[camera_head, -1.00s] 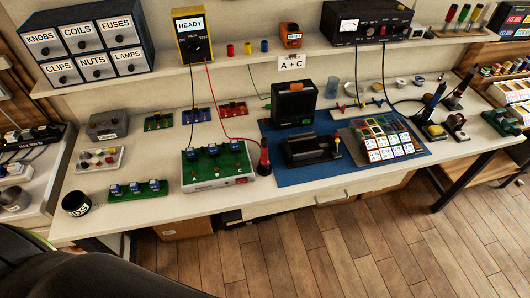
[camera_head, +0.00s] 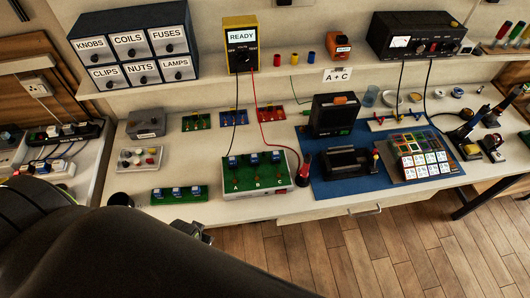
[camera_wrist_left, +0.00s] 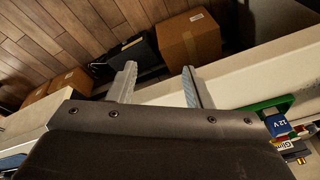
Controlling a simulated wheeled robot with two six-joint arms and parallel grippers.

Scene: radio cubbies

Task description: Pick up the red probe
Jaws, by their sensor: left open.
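The red probe (camera_head: 304,162) stands near the front of the bench, between the green board (camera_head: 245,176) and the blue mat (camera_head: 340,190). Its red lead runs up to the yellow meter (camera_head: 241,45), whose screen reads READY. My left gripper (camera_head: 192,230) is at the bench's front edge, below and well left of the probe, mostly behind my dark arm. In the left wrist view its two fingers (camera_wrist_left: 158,75) are apart with nothing between them, and the probe does not show there. My right gripper is not in view.
A small green board with blue blocks (camera_head: 180,194) lies near the front edge, close to my left gripper. A black device with an orange top (camera_head: 334,114) and a black cradle (camera_head: 347,162) stand on the mat. Cardboard boxes (camera_wrist_left: 188,38) sit on the floor under the bench.

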